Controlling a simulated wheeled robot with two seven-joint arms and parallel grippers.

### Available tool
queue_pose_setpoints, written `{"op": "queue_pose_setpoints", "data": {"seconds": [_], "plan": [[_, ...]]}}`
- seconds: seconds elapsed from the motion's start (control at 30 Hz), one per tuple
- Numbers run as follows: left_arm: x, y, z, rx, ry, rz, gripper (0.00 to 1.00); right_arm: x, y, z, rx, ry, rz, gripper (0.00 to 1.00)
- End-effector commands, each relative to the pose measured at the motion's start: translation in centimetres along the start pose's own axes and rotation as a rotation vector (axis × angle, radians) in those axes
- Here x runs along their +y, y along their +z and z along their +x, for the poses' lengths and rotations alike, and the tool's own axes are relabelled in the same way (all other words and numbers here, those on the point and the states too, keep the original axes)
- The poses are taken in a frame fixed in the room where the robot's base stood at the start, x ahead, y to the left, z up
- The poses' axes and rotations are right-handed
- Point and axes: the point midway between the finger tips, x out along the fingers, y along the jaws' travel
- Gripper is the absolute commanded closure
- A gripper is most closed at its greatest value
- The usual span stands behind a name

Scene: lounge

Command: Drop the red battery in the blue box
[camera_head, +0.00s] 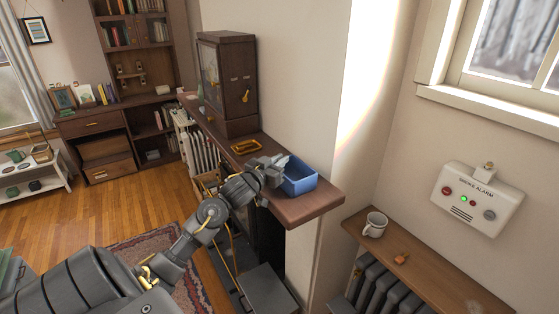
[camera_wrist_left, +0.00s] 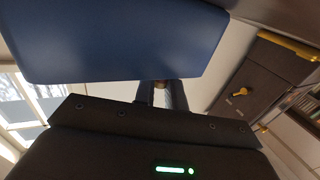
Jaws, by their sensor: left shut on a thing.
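The blue box (camera_head: 300,180) sits open-topped on the brown mantel shelf (camera_head: 312,205), near its right end. In the left wrist view the box (camera_wrist_left: 125,40) fills the upper left as a large blue face. My left gripper (camera_head: 281,163) is at the box's back left side, its fingers close to the rim. In the wrist view the left gripper (camera_wrist_left: 162,92) is shut on a small reddish-brown end, which I take as the red battery (camera_wrist_left: 160,84). Most of it is hidden by the fingers and the box. My right gripper is not in view.
A lower shelf at right holds a white mug (camera_head: 375,225) and a small orange object (camera_head: 401,258). A smoke alarm (camera_head: 478,198) is on the right wall.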

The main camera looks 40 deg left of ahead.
Motion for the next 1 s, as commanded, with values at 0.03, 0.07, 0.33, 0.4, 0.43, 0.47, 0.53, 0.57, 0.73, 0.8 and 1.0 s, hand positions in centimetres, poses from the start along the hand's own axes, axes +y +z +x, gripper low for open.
{"op": "queue_pose_setpoints", "data": {"seconds": [0.03, 0.07, 0.33, 0.4, 0.43, 0.47, 0.53, 0.57, 0.73, 0.8, 1.0], "plan": [[0.0, 0.4, 0.0, -0.003, 0.000, 0.000, 1.00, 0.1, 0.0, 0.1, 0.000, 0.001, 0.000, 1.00], [0.0, 0.5, 0.0, -0.003, 0.000, -0.001, 1.00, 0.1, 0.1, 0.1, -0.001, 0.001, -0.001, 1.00], [0.0, 0.7, 0.0, -0.002, 0.000, 0.000, 0.80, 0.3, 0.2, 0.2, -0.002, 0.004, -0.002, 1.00], [0.0, 0.7, 0.0, -0.002, 0.000, 0.000, 0.71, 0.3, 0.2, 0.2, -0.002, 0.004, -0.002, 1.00], [0.0, 0.7, 0.0, -0.002, 0.000, 0.000, 0.67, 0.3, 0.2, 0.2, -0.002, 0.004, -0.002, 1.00], [0.0, 0.7, 0.0, -0.002, 0.000, 0.000, 0.66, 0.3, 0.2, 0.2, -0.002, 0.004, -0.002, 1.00], [0.0, 0.6, 0.0, -0.001, 0.000, 0.000, 0.66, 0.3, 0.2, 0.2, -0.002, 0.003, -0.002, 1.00], [0.0, 0.6, 0.0, -0.001, 0.000, 0.000, 0.66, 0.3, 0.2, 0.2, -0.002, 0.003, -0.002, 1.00], [0.0, 0.5, 0.0, 0.000, 0.000, 0.001, 0.66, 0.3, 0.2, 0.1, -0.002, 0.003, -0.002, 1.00], [0.0, -0.1, 0.0, 0.001, 0.000, 0.001, 0.66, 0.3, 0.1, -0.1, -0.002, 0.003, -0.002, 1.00], [0.0, -0.2, -2.6, -0.001, 0.001, 0.004, 0.66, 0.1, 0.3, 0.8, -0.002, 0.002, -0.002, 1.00]]}}
